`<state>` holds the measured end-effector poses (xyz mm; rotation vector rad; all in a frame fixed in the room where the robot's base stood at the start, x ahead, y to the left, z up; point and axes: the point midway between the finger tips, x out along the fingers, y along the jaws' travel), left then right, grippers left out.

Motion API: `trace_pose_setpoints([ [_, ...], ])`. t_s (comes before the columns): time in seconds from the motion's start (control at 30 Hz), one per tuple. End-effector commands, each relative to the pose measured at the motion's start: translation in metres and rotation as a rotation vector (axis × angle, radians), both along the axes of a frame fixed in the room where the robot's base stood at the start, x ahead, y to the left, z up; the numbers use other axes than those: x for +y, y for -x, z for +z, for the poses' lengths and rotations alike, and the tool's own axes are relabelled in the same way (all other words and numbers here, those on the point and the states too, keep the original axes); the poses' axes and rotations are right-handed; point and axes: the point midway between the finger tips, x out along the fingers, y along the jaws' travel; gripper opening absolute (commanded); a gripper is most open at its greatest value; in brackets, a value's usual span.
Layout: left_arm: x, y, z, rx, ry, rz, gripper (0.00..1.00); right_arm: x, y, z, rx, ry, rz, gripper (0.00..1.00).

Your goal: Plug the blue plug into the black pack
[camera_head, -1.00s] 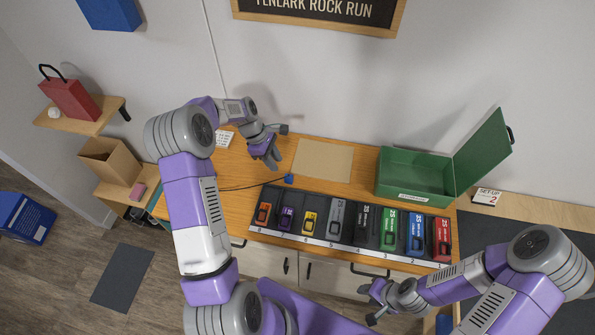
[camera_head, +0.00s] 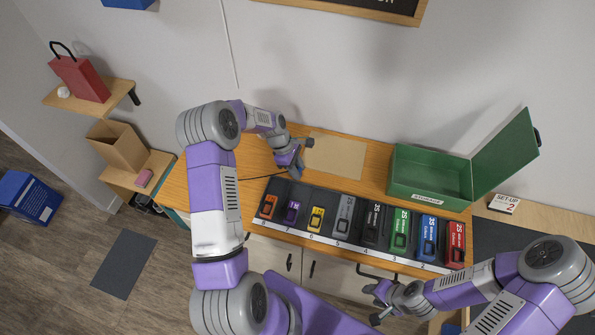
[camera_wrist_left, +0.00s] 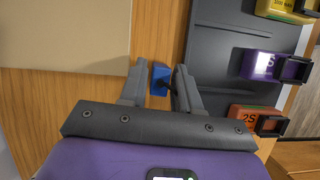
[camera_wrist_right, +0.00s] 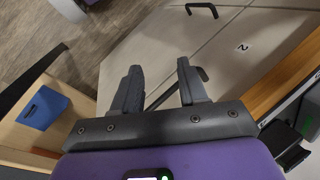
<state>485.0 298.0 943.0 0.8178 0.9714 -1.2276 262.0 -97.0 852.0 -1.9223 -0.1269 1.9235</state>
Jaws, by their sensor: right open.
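The black pack (camera_head: 371,224) sits in the dark rack on the table, between a grey pack and a green pack. The blue plug (camera_wrist_left: 159,79) shows in the left wrist view between the fingers of my left gripper (camera_wrist_left: 160,80). The fingers stand close on both sides of it; whether they press on it I cannot tell. In the head view my left gripper (camera_head: 290,170) is low at the rack's back left edge and hides the plug. My right gripper (camera_head: 370,304) is open and empty in front of the cabinet; it also shows in the right wrist view (camera_wrist_right: 160,80).
The dark rack (camera_head: 330,194) holds several coloured packs in a row. A tan mat (camera_head: 336,157) lies behind it. An open green box (camera_head: 430,178) stands at the back right. A thin dark cable (camera_head: 250,178) runs left from my left gripper. Bare table lies at the left.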

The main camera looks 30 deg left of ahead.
Motion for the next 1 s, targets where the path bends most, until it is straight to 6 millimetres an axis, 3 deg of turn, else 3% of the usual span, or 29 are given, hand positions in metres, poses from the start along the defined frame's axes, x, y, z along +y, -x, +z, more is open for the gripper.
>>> trace_pose_setpoints([
  [0.27,-0.002,-0.001,-0.004,-0.002,-0.001,0.0,0.32,0.0,0.0,0.0,0.0,0.0,0.0,0.43],
  [0.5,-0.002,-0.001,-0.004,-0.002,-0.001,0.0,0.0,0.0,0.0,0.0,0.0,0.0,0.0,0.43],
  [0.8,-0.001,-0.001,0.0,-0.003,-0.002,-0.001,0.0,0.0,0.0,0.0,0.0,0.0,0.0,0.43],
  [1.0,-0.001,-0.002,0.032,-0.007,-0.004,-0.001,0.0,0.0,0.0,-0.001,0.0,0.0,0.0,0.43],
])
